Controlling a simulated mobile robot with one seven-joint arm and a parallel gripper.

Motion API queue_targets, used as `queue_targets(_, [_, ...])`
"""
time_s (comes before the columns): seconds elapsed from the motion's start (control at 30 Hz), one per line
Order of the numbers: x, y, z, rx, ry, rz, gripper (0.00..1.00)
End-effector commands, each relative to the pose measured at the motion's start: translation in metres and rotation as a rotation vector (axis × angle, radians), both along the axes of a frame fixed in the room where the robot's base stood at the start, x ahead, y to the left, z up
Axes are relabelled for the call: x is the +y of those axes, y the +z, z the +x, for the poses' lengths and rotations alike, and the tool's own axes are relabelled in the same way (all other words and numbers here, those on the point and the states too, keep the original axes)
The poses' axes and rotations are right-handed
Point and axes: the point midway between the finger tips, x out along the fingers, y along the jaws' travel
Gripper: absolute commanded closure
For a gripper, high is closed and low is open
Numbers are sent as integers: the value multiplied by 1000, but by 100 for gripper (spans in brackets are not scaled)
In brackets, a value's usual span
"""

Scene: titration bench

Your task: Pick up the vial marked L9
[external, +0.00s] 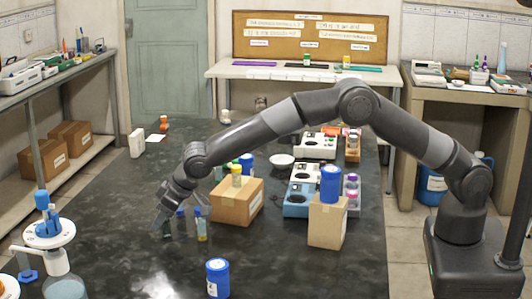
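Several small vials stand close together on the dark bench, left of a cardboard box. One is a dark vial (181,223), and one to its right has yellowish contents (201,230). Their markings are too small to read, so I cannot tell which is L9. My gripper (182,214) reaches down over this group from above, its fingers apart on either side. Its fingers partly hide the vials, and I cannot tell whether it touches any.
Another box (328,222) carries a blue-capped container (330,184). A blue container (217,278) stands at the front. Instruments (303,191) and a white dish (282,161) stand behind.

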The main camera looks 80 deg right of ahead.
Motion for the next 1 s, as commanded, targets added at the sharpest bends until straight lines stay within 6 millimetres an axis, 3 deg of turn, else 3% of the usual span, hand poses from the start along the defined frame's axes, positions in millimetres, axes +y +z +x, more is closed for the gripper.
queue_targets(0.4, [0, 0, 0, 0, 0, 0, 100])
queue_targets(0.77, [0, 6, 0, -2, 0, 0, 100])
queue_targets(1.0, [0, 38, 0, -4, 1, 1, 100])
